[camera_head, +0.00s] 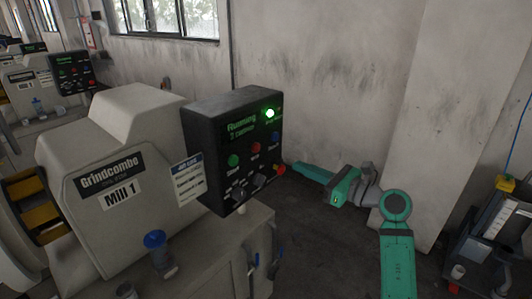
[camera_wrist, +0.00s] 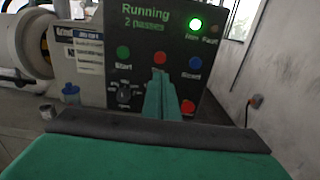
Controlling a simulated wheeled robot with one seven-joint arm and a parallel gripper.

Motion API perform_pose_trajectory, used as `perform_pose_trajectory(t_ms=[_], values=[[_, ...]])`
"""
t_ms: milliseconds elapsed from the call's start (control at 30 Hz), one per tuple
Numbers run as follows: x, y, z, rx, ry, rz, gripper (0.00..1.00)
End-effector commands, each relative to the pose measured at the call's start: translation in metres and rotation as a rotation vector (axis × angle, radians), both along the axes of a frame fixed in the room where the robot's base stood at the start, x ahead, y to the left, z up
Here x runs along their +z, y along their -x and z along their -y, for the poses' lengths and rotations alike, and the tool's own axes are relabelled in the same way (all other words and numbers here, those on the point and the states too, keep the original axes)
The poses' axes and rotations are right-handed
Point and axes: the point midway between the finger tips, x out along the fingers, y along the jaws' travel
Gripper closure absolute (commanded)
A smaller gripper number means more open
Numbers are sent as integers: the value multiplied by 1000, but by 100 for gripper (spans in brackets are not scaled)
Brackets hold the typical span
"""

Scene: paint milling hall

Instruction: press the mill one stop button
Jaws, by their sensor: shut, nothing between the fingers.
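The mill one control panel (camera_head: 213,131) is a black box on the mill marked "Mill 1". Its screen reads Running, 2 passes. The red stop button (camera_head: 255,148) sits between the green Start button (camera_head: 233,160) and the blue button (camera_head: 275,136). In the wrist view, the stop button (camera_wrist: 160,57) shows just above my fingertips. My gripper (camera_head: 298,167) is teal, shut and empty, right of the panel and pointing toward it. In the wrist view, my gripper (camera_wrist: 160,74) covers part of the panel below the stop button. A gap to the panel shows in the head view.
A larger red button (camera_head: 280,169) and dark knobs (camera_head: 239,193) sit low on the panel. A green lamp (camera_head: 269,113) is lit at its top. A blue-lidded container (camera_head: 154,240) stands at the mill's front. A wall (camera_head: 330,80) stands behind; open floor lies right of the mill.

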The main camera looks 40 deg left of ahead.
Motion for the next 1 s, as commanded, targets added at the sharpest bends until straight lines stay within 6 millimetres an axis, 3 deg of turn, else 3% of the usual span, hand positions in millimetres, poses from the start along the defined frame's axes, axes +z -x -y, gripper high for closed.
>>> perform_pose_trajectory(t_ms=[267,733,1000], values=[[0,0,-17,3,-2,-1,100],[0,-6,-102,3,-2,-2,100],[0,-10,-134,2,-1,-2,100]])
